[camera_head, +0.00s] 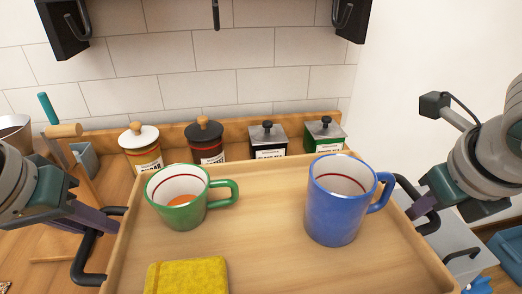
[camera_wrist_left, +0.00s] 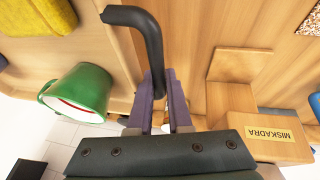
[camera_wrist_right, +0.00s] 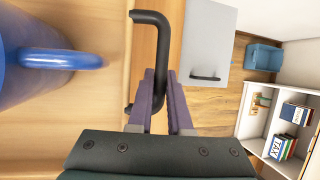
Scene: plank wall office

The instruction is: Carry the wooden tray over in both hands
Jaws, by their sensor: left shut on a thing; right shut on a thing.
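The wooden tray (camera_head: 262,262) fills the lower middle of the head view, roughly level. A green mug (camera_head: 182,213), a blue mug (camera_head: 333,215) and a yellow book-like item (camera_head: 186,277) are on it; both mugs are upright. My left gripper (camera_head: 108,222) is shut on the tray's left black handle, seen close in the left wrist view (camera_wrist_left: 152,50). My right gripper (camera_head: 424,207) is shut on the right black handle, also seen in the right wrist view (camera_wrist_right: 160,40). The tray's near edge is cut off in the head view.
Several lidded jars stand behind the tray along the back wall, among them a white-lidded one (camera_head: 141,147) and a black-lidded one (camera_head: 206,141). A wooden block marked MISKADRA (camera_wrist_left: 262,132) shows in the left wrist view. A grey box (camera_wrist_right: 206,45) and a white shelf (camera_wrist_right: 285,120) are at right.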

